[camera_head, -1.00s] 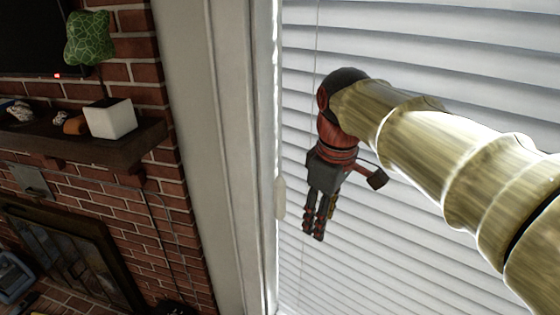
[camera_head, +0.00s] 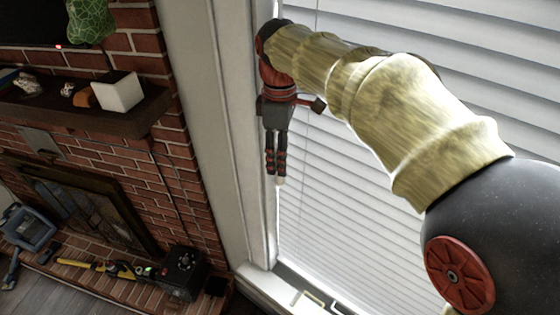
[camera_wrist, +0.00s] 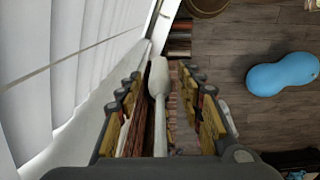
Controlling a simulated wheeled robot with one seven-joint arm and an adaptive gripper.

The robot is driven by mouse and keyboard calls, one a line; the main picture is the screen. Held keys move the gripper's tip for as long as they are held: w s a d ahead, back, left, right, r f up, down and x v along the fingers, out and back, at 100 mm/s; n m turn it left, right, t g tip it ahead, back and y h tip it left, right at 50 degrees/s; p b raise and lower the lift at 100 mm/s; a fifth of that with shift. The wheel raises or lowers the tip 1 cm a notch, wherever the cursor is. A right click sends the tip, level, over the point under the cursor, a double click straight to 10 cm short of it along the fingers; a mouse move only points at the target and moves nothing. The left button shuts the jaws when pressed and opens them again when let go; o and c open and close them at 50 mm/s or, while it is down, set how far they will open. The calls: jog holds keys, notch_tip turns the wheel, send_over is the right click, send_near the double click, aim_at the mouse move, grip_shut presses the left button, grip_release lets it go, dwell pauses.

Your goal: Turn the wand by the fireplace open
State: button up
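The wand is a slim white rod with a thicker end. In the wrist view the wand (camera_wrist: 159,78) runs between my two fingers, with a small gap visible on each side. My gripper (camera_wrist: 160,74) is open around it and does not appear to touch it. In the head view my gripper (camera_head: 275,172) points down beside the window frame, and only the wand's pale lower tip (camera_head: 280,181) shows just below the fingers. The rest of the wand is hidden behind my gripper there.
White blinds (camera_head: 350,185) hang close behind my gripper, with the window frame (camera_head: 225,130) to its left. A thin cord (camera_head: 318,14) hangs before the blinds. The brick fireplace (camera_head: 185,165) and mantel (camera_head: 75,116) stand left. A blue object (camera_wrist: 283,73) lies on the wooden floor.

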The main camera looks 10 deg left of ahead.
jog(key=shift+f, duration=1.15)
jog(key=shift+c, duration=1.2)
jog(key=c, duration=0.7)
grip_shut()
